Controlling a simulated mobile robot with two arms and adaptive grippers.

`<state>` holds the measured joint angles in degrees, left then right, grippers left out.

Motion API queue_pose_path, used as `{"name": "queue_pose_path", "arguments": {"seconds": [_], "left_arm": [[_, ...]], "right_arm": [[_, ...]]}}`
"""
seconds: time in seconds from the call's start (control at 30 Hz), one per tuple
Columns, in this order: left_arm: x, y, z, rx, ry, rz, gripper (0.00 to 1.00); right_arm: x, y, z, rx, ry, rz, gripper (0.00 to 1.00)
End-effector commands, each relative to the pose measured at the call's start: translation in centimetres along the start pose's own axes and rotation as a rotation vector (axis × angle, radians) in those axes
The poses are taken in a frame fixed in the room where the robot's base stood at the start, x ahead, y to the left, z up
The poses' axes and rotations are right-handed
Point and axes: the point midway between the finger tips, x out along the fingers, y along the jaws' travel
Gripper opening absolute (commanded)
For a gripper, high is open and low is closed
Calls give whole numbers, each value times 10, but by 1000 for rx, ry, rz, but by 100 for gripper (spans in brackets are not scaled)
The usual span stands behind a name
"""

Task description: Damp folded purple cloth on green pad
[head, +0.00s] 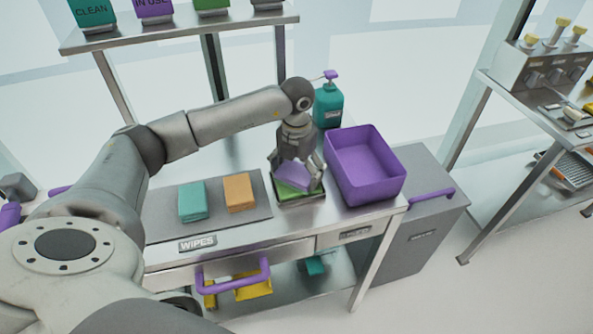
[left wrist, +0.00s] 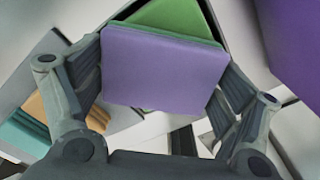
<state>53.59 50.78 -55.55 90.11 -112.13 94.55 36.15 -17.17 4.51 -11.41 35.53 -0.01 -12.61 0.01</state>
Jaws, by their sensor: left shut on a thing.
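My left gripper (head: 299,163) is shut on the folded purple cloth (head: 292,174), with a finger on each side of it. In the left wrist view the purple cloth (left wrist: 163,70) fills the space between the fingers of the left gripper (left wrist: 160,95). The green pad (head: 297,190) lies in a dark shallow tray directly below the cloth; in the left wrist view the green pad (left wrist: 172,20) shows behind the cloth's far edge. I cannot tell whether the cloth touches the pad. My right gripper is not in view.
A teal folded cloth (head: 193,201) and an orange one (head: 239,192) lie on a grey mat to the left. A purple bin (head: 364,165) stands just right of the pad. A teal pump bottle (head: 328,104) stands behind. A shelf (head: 180,30) with signs is above the table's back.

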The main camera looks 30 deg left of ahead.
Motion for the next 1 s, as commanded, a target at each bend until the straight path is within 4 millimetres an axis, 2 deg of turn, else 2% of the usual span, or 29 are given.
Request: {"name": "queue_pose_path", "arguments": {"seconds": [0.8, 1.0], "left_arm": [[-66, 0, 0, 0, -2, -1, 70], [-70, 0, 0, 0, -1, 0, 70]], "right_arm": [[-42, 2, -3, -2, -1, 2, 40], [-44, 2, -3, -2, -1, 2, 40]]}}
